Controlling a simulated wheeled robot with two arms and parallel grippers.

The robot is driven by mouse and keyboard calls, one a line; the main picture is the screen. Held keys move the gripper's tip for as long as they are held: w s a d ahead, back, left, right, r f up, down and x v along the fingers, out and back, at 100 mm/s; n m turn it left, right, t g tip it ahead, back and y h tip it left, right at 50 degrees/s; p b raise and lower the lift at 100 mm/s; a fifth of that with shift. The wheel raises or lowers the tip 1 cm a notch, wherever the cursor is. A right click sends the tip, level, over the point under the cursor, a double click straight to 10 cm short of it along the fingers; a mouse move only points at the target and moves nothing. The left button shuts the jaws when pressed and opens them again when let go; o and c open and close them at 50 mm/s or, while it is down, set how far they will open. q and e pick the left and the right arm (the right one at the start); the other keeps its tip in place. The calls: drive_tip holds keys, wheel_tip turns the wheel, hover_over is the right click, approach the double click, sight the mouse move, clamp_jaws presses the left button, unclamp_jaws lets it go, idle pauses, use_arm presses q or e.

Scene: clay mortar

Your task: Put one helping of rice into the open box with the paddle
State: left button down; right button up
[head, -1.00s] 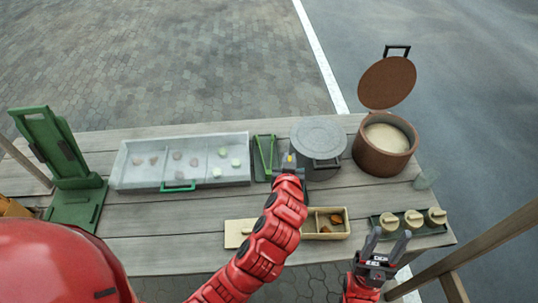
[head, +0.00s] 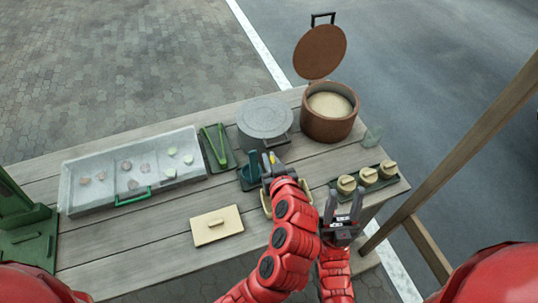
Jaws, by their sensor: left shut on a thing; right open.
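The brown rice pot (head: 329,126) stands at the far right of the table with its round lid (head: 320,54) raised. Pale rice (head: 330,105) shows inside. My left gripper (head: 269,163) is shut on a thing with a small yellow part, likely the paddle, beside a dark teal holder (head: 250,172). The gripper hides most of it, so I cannot tell whether it is clear of the holder. The open box (head: 265,202) is mostly hidden behind my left arm. Its flat lid (head: 216,226) lies to its left. My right gripper (head: 343,208) is open and empty near the front edge.
A grey lidded pot (head: 264,121) stands behind the holder. Green tongs (head: 215,146) and a pale tray (head: 73,190) with food pieces lie left. Several lidded tan cups (head: 367,177) and a clear glass (head: 373,136) stand right. A wooden post (head: 460,150) rises at right.

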use_arm(q)
wheel_tip(320, 180, down, 7)
drive_tip(key=b, duration=0.5)
drive_tip(key=shift+b, duration=0.4)
drive_tip(key=shift+f+b, duration=0.4)
drive_tip(key=shift+b, duration=0.15)
idle(0.3)
drive_tip(key=shift+f+b, duration=0.15)
drive_tip(key=shift+b, duration=0.3)
idle(1.1)
drive_tip(key=shift+s, duration=0.1)
drive_tip(key=shift+r+p, duration=2.05)
drive_tip(key=shift+r, duration=3.1)
